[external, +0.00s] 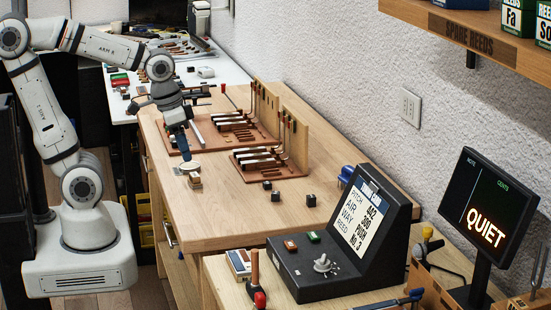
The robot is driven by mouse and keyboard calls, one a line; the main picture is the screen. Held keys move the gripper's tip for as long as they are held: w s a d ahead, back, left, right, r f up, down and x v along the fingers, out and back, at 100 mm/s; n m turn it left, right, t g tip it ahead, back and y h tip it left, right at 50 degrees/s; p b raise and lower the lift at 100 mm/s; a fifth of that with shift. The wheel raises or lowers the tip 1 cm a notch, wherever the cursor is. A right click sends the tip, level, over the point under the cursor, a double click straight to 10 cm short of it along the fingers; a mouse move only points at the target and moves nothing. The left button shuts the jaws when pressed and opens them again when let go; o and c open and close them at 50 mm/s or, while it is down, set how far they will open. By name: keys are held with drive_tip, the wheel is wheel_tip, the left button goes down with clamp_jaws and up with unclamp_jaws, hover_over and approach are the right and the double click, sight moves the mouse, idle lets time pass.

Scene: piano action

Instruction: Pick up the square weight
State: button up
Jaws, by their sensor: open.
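My gripper (185,156) is at the end of the arm, pointing down over the left part of the wooden bench. It is open. A pale round piece (187,168) is right at its tip, and a small tan block (195,182) sits just below and to the right. I cannot tell whether the gripper touches either. Small dark square blocks stand on the bench to the right: two close together (267,185) (276,197) and one farther right (311,201). I cannot tell which piece is the square weight.
Two reddish-brown boards with key levers (270,165) (225,127) stand behind, near an upright wooden panel (267,103). A black console (340,240) and a screen reading "QUIET" (487,212) are at front right. The bench's front left (215,225) is bare.

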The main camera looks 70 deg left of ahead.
drive_tip(key=w+r, duration=0.1)
drive_tip(key=w, duration=0.9)
drive_tip(key=g, duration=0.3)
hover_over(311, 196)
drive_tip(key=f, duration=1.1)
drive_tip(key=shift+a+f+p, duration=0.25)
drive_tip(key=shift+p, duration=0.15)
drive_tip(key=shift+w+f, duration=0.1)
drive_tip(key=shift+f, duration=0.2)
drive_tip(key=f, duration=0.2)
drive_tip(key=f+p, duration=0.1)
drive_tip(key=f, duration=0.4)
drive_tip(key=shift+d+f+p, duration=0.25)
drive_tip(key=shift+f+p, duration=0.05)
drive_tip(key=shift+p, duration=0.05)
drive_tip(key=shift+c, duration=0.3)
clamp_jaws()
